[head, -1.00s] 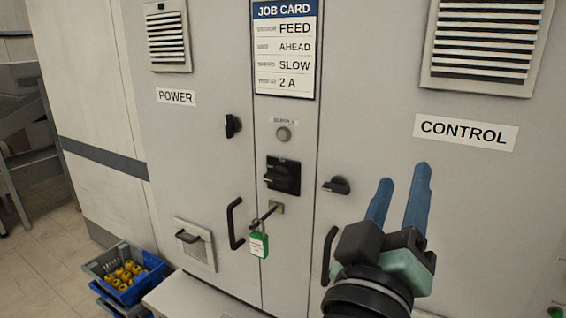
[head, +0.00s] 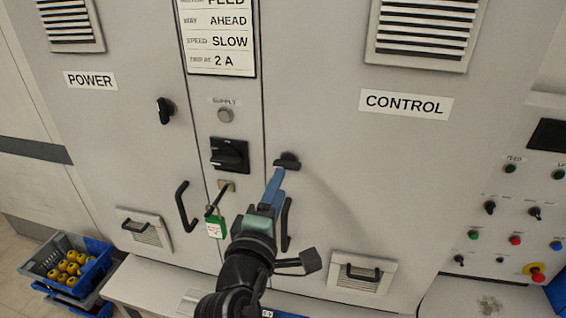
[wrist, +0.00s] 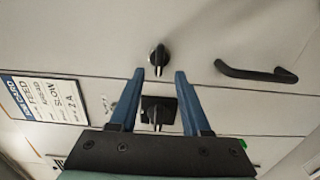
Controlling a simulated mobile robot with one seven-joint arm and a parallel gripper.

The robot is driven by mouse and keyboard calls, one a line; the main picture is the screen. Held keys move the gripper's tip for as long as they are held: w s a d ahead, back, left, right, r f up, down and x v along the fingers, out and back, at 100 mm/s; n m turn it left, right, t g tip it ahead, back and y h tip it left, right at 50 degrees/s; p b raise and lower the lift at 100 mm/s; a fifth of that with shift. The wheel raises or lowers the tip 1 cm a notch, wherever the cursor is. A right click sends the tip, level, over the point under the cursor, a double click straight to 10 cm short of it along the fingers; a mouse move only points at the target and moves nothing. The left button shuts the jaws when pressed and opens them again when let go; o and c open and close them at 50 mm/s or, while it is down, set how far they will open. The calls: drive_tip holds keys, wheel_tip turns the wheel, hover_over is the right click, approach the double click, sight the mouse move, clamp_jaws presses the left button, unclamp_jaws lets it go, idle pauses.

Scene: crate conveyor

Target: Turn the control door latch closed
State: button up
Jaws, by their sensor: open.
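The control door latch (head: 287,162) is a small black turn knob on the control door (head: 340,190), left of and below the CONTROL label. Its grip lies about level in the head view, crosswise to the upright door seam. My gripper (head: 276,180) has blue fingers and is just below the latch in the head view. In the wrist view the latch (wrist: 158,57) shows whole, centred just beyond the fingertips (wrist: 159,74). The fingers are apart with nothing held between them. Whether a fingertip touches the latch cannot be told.
A black rotary switch (head: 229,154) sits left of the latch, above a green padlock (head: 216,227) on a small lever. The black control door handle (wrist: 257,72) is close to my gripper. The power latch (head: 165,110) stands upright. A control panel (head: 515,215) is at right.

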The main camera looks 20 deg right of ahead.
sight(286, 168)
drive_tip(key=shift+p+x, duration=0.7)
drive_tip(key=shift+x, duration=2.5)
clamp_jaws()
